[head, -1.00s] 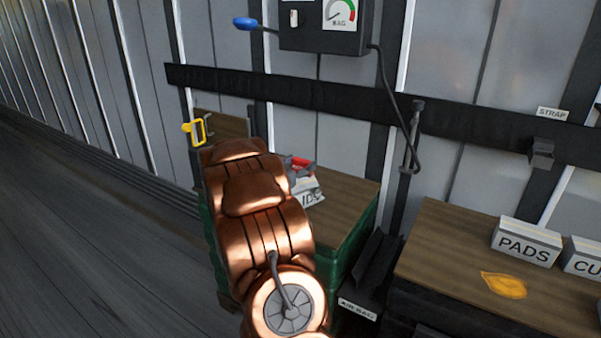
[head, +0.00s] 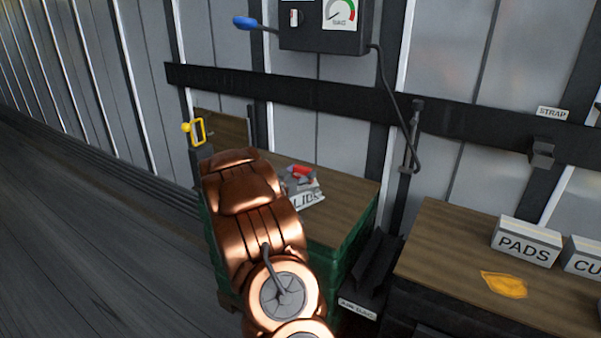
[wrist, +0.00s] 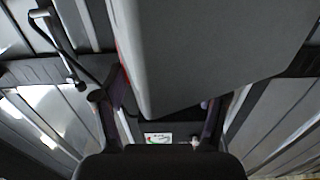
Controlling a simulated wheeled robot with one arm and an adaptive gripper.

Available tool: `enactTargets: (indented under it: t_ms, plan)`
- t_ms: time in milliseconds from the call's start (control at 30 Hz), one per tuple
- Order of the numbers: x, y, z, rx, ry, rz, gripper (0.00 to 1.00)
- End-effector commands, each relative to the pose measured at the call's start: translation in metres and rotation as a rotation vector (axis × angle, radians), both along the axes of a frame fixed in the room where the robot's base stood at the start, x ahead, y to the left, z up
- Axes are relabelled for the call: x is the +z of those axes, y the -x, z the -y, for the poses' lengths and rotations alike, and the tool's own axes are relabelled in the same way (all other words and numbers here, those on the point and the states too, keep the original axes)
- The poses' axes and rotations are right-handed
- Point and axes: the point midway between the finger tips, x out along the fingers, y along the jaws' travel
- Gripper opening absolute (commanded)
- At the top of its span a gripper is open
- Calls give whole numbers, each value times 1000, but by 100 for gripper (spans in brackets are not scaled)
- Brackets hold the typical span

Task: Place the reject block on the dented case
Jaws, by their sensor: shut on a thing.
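In the wrist view my gripper (wrist: 162,108) is shut on a large grey block, seemingly the reject block (wrist: 195,55). It fills the upper middle of that view, with a thin red edge at its left; no lettering shows on it. In the head view my copper arm hides most of what lies beyond it. A small red thing with grey parts (head: 301,171) shows just right of the arm, above a grey block lettered LIDS (head: 308,197); I cannot tell whether they touch. I cannot pick out the dented case.
The LIDS block stands on a brown top (head: 340,192) over a green stack (head: 345,255). A right-hand bench (head: 440,245) holds a PADS block (head: 525,242) and a yellow leaf-shaped piece (head: 503,285). A gauge box (head: 325,30) hangs on the wall. Floor at left is clear.

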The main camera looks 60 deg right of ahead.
Motion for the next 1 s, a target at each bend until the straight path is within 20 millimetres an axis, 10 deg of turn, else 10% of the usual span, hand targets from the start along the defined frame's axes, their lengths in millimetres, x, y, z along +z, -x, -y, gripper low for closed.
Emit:
enactTargets:
  t_ms: [33,67,300,700,1000]
  plan:
    - [-2,0,0,0,0,0,43]
    - [-2,0,0,0,0,-1,74]
    - [-1,0,0,0,0,0,97]
    - [3,0,0,1,0,0,97]
    - [1,0,-38,4,-4,-1,97]
